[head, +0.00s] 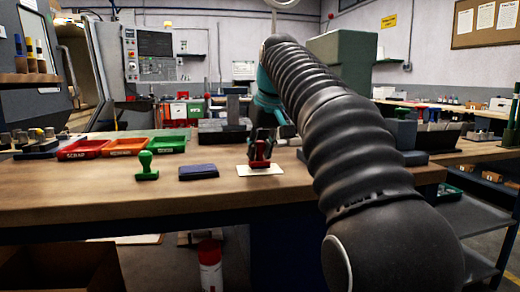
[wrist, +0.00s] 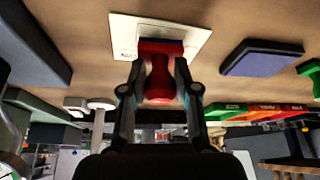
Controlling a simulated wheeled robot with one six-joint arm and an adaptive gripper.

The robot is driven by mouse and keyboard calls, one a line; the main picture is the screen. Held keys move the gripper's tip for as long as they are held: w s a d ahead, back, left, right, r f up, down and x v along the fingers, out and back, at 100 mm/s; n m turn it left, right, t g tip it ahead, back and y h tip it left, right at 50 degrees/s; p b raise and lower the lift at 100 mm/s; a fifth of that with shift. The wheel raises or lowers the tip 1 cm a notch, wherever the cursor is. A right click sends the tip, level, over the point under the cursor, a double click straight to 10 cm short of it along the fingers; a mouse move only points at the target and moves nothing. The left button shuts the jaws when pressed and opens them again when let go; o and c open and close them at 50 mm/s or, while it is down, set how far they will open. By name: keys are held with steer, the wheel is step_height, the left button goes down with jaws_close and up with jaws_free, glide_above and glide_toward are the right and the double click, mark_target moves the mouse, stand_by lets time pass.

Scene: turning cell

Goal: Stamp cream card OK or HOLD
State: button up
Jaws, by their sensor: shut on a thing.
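My gripper (head: 261,150) is shut on a red stamp (head: 260,157), which also shows between the fingers in the wrist view (wrist: 159,78). The stamp is upright over the cream card (head: 245,170) on the wooden bench. In the wrist view its base overlaps the card (wrist: 124,36); I cannot tell whether it touches. A green stamp (head: 147,167) stands upright at the left on the bench. A dark blue ink pad (head: 198,172) lies between the green stamp and the card. Any mark under the red stamp is hidden.
Red, orange and green trays (head: 172,145) stand in a row behind the green stamp; the red one is labelled SCRAP. A dark grey block-like fixture (head: 223,132) stands behind the card. The bench front (head: 110,200) is clear.

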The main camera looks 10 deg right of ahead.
mark_target(260, 142)
steer(key=shift+f, duration=0.5)
stand_by(0.8)
step_height(260, 142, up, 3)
steer(key=shift+f+p, duration=0.1)
steer(key=shift+p, duration=1.15)
steer(key=shift+r, duration=2.15)
